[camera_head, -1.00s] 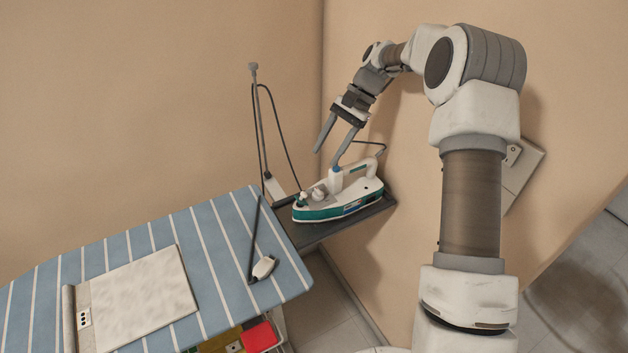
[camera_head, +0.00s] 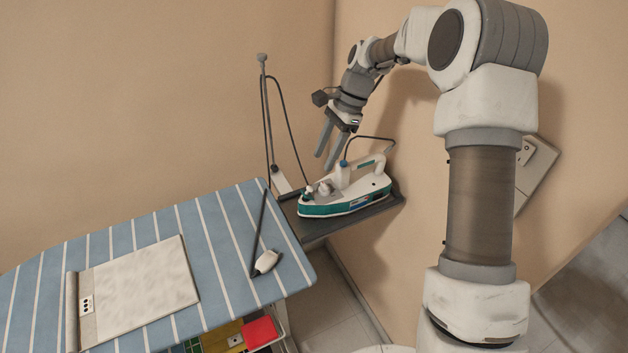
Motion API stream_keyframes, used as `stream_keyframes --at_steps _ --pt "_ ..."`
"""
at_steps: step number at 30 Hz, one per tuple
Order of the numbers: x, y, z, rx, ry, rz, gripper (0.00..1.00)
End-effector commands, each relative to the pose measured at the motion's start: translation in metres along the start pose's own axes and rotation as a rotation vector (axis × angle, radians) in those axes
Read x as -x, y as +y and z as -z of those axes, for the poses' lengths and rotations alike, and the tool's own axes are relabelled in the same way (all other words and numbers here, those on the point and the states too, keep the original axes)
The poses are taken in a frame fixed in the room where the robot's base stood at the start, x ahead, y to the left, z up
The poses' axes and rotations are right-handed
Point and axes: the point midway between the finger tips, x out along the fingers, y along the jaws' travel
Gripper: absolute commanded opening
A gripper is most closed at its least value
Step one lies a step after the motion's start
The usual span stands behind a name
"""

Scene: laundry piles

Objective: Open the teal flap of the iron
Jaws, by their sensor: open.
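The iron (camera_head: 345,196) is white with a teal lower body and rests on a dark tray (camera_head: 385,206) at the end of the ironing board. Its nose points left. My gripper (camera_head: 325,161) is open and empty, fingers pointing down, just above the iron's front half. The fingers look apart from the iron, though the exact gap is hard to judge.
A cord pole (camera_head: 265,110) rises just left of the iron. Shelves with a red item (camera_head: 260,331) are below. The wall is close behind.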

Motion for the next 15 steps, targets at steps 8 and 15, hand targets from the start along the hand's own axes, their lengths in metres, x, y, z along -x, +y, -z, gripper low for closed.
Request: stream_keyframes --at_steps 8,15 --pt "-0.057 0.001 0.0 -0.001 -0.002 -0.002 0.53" --pt "-0.079 0.0 0.0 0.001 -0.001 0.0 0.53"
